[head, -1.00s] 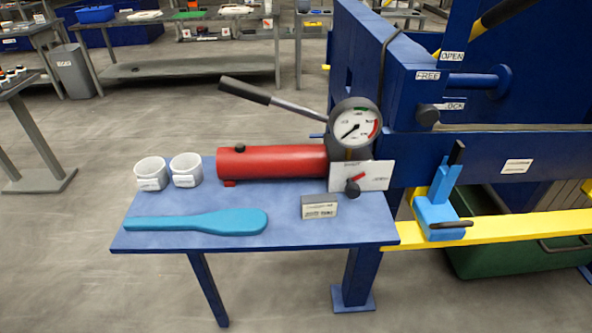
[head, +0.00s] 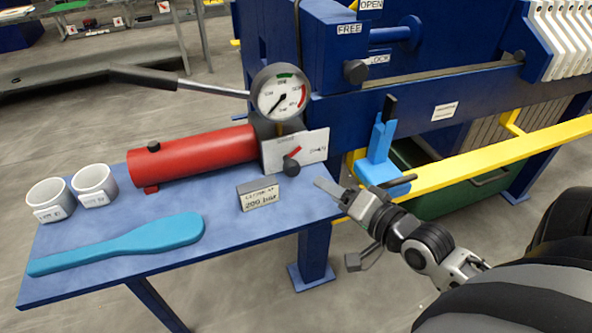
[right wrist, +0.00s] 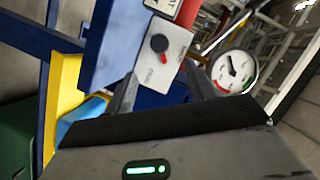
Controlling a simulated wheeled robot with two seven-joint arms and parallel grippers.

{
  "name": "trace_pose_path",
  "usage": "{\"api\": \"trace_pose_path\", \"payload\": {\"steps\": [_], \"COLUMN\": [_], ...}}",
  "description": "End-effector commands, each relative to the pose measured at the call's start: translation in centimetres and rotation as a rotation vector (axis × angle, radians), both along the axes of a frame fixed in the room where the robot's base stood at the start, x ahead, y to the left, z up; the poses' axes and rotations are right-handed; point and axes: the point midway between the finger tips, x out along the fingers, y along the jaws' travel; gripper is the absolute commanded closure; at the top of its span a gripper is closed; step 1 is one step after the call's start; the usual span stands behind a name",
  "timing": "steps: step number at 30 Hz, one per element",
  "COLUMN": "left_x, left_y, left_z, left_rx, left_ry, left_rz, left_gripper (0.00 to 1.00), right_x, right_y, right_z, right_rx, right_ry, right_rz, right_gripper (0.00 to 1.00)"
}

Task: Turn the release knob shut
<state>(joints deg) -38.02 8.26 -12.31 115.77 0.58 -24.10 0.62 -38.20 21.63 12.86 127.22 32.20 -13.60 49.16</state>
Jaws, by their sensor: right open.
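The release knob (head: 291,168) is a dark round knob with a red pointer, on a white plate (head: 316,148) at the right end of the red pump cylinder (head: 195,157). The pointer slants up to the right in the head view. My right gripper (head: 335,190) is open and empty, just right of the knob and apart from it, over the right end of the blue table. In the right wrist view the knob (right wrist: 159,43) shows ahead, between and beyond the two fingers (right wrist: 160,92). The pressure gauge (head: 281,92) stands above the plate. My left gripper is not in view.
A small sign block (head: 259,194) stands on the blue table (head: 215,258) left of the knob. A blue paddle (head: 120,246) and two white cups (head: 94,184) lie farther left. A blue clamp (head: 379,160) and yellow rail (head: 500,158) are on the right. The pump lever (head: 150,77) reaches left.

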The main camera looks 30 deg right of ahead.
Motion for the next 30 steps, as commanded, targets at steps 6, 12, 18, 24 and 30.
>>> {"api": "trace_pose_path", "payload": {"steps": [6,12,18,24,30], "left_x": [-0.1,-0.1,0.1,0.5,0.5], "left_y": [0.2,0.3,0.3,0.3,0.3], "left_z": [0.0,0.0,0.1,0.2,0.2], "left_rx": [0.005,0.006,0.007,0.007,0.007], "left_ry": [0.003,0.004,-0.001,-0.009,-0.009], "left_rz": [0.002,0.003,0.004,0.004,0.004], "left_gripper": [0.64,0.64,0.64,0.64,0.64], "right_x": [4.8,8.6,10.9,11.6,11.5], "right_y": [0.4,0.8,1.0,1.1,1.1], "right_z": [-0.9,-1.9,-2.5,-2.7,-2.7], "right_rx": [0.001,-0.001,-0.002,-0.003,-0.003], "right_ry": [-0.003,-0.001,0.001,0.001,0.001], "right_rz": [-0.001,-0.001,0.0,0.0,0.0], "right_gripper": [0.45,0.45,0.45,0.45,0.45]}}
